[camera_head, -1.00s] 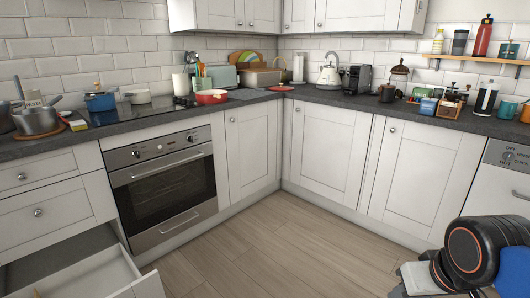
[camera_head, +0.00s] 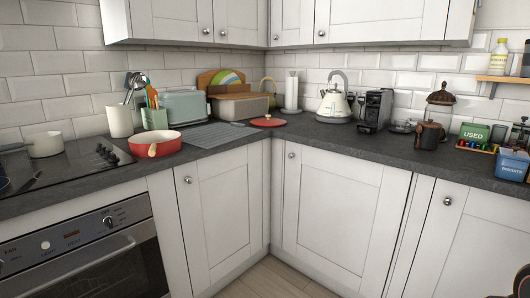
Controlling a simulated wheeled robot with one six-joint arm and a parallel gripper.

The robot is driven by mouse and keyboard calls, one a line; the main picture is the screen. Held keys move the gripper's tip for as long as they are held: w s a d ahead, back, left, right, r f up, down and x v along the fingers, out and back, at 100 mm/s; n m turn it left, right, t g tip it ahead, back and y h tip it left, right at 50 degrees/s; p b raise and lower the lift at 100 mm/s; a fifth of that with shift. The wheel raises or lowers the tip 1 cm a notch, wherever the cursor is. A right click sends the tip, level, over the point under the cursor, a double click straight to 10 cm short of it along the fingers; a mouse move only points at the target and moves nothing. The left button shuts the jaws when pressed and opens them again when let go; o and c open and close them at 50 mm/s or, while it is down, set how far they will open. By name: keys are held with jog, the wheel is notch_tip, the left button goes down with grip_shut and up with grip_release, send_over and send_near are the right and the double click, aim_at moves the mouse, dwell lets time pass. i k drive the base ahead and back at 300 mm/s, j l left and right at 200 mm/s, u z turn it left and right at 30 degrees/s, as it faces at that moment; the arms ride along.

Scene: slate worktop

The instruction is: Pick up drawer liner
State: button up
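A flat grey ribbed mat (camera_head: 213,135) lies on the dark worktop near the corner, between the red pan and the red lid. It may be the drawer liner, but I cannot tell for sure. Nothing lies on it that I can see. My gripper is not in view; only a dark piece of my arm shows at the bottom right edge.
A red pan (camera_head: 155,144) stands left of the mat, with a toaster (camera_head: 184,106) and bread bin (camera_head: 238,106) behind. A red lid (camera_head: 268,121) lies to its right. A kettle (camera_head: 334,104) and coffee machine (camera_head: 375,110) stand farther right. The worktop's front strip (camera_head: 345,150) is clear.

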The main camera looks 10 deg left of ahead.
aim_at(209, 137)
jog(key=i+u, duration=0.35)
jog(key=i, duration=0.2)
jog(key=i+l+u, duration=0.15)
jog(key=i+u, duration=0.2)
jog(key=i, duration=0.15)
